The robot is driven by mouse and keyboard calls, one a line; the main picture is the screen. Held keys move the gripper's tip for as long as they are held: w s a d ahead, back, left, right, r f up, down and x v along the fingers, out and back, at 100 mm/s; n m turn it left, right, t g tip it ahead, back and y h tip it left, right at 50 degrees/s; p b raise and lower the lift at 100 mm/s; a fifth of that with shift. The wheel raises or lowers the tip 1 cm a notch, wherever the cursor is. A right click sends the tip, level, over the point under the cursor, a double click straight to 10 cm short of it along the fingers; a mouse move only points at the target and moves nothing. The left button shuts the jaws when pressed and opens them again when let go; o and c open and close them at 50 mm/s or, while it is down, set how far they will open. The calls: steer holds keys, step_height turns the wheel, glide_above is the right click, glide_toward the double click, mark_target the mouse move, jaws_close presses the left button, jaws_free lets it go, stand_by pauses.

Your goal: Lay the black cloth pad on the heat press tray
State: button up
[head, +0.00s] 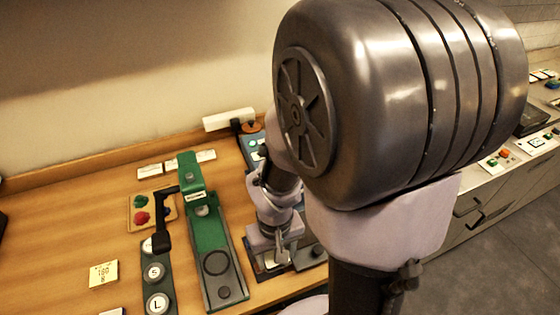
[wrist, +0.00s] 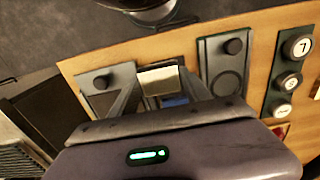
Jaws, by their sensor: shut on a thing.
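My gripper (wrist: 162,74) points down at the table's front edge, right of the green press, and also shows in the head view (head: 272,245). Its fingers are some way apart and shut on a pale flat piece (wrist: 161,80) with a darker far edge. I cannot make out a black cloth surface on it. The green press (head: 207,225) has a long grey tray with a dark ring and a round knob; this tray (wrist: 215,62) lies right of the fingers in the wrist view. I cannot tell which tray is the heat press tray.
Another grey plate with a black knob (wrist: 100,82) lies left of the fingers in the wrist view. A strip of lettered round buttons (head: 156,275), a black lever (head: 163,220) and a yellow note (head: 103,273) are left of the green press. My arm hides much of the table's right side.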

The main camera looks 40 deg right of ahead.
steer(key=d, duration=0.1)
steer(key=w+d, duration=0.1)
steer(key=d, duration=0.1)
steer(key=w+d, duration=0.1)
steer(key=shift+d+f, duration=0.2)
steer(key=w+d, duration=0.1)
steer(key=d, duration=0.2)
steer(key=w+d, duration=0.1)
steer(key=d, duration=0.1)
steer(key=w+d+f, duration=0.1)
steer(key=d, duration=0.2)
steer(key=shift+d, duration=0.35)
steer(key=f+b, duration=0.2)
steer(key=f, duration=0.1)
steer(key=shift+d+f, duration=0.2)
steer(key=shift+w+f, duration=0.1)
steer(key=o, duration=1.3)
steer(key=shift+o, duration=0.2)
